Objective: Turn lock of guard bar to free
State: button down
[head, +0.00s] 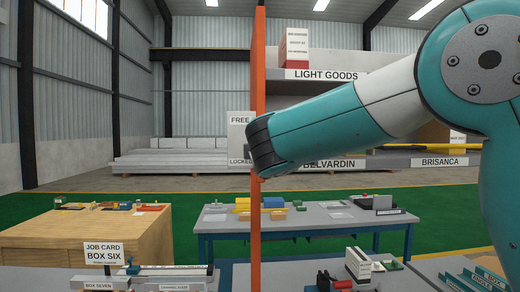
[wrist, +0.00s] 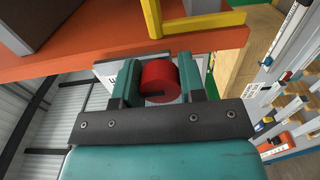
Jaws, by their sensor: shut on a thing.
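In the wrist view my gripper (wrist: 160,80) is shut on a red round lock knob (wrist: 162,76), with one teal finger on each side. A dark mark shows on the knob's near face. A white plate (wrist: 106,70) lies behind the knob, mostly covered by the fingers. In the head view this plate (head: 238,130) reads FREE at the top and LOCKED at the bottom, beside an orange post (head: 259,60). My arm's end hides the knob and fingers there. I cannot tell which word the knob points to.
A yellow bar (wrist: 205,22) runs along the orange beam (wrist: 90,45) close above the gripper in the wrist view. In the head view, a shelf (head: 410,162) stands behind my arm. Benches with parts, including a blue-legged table (head: 330,218), stand below.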

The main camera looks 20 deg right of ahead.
jog(key=shift+f, duration=0.1)
jog(key=c, duration=0.7)
grip_release()
jog(key=b+v, duration=0.7)
jog(key=v, duration=1)
jog(key=shift+s+b, duration=0.2)
jog(key=shift+b, duration=0.15)
jog(key=shift+a, duration=0.1)
